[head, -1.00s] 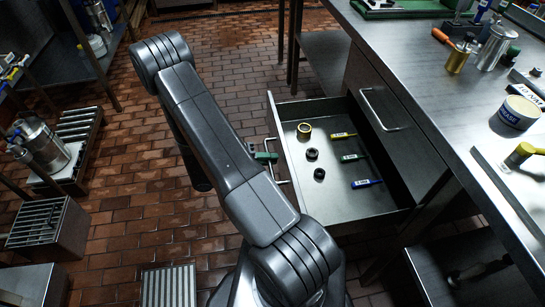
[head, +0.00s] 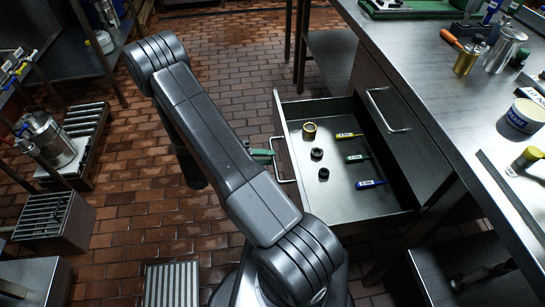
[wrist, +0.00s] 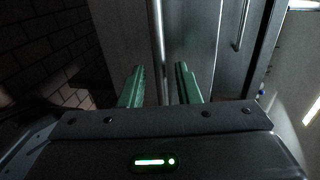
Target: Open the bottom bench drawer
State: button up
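The bottom bench drawer (head: 345,207) is pulled out well from the bench in the head view. Its bar handle (head: 284,167) is on its left front face. My gripper (head: 262,155) is beside that handle, partly hidden by my arm. In the wrist view, the green fingers of my gripper (wrist: 160,86) are apart. The upright handle bar (wrist: 158,40) shows in the gap between them, in front of the metal drawer face (wrist: 190,35). I see no finger pressed on the bar.
A brass ring (head: 309,130), dark rings and several coloured tubes lie in the drawer. An upper drawer (head: 400,125) above it is shut. The steel bench top (head: 430,60) holds tins and tools.

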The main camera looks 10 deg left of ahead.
jog(key=v, duration=1.1)
jog(key=shift+p, duration=0.3)
jog(key=shift+d+f, duration=0.1)
jog(key=shift+d, duration=0.05)
jog(key=b+x, duration=0.1)
jog(key=x, duration=1.2)
jog(key=shift+w+d, duration=0.15)
jog(key=shift+d, duration=0.25)
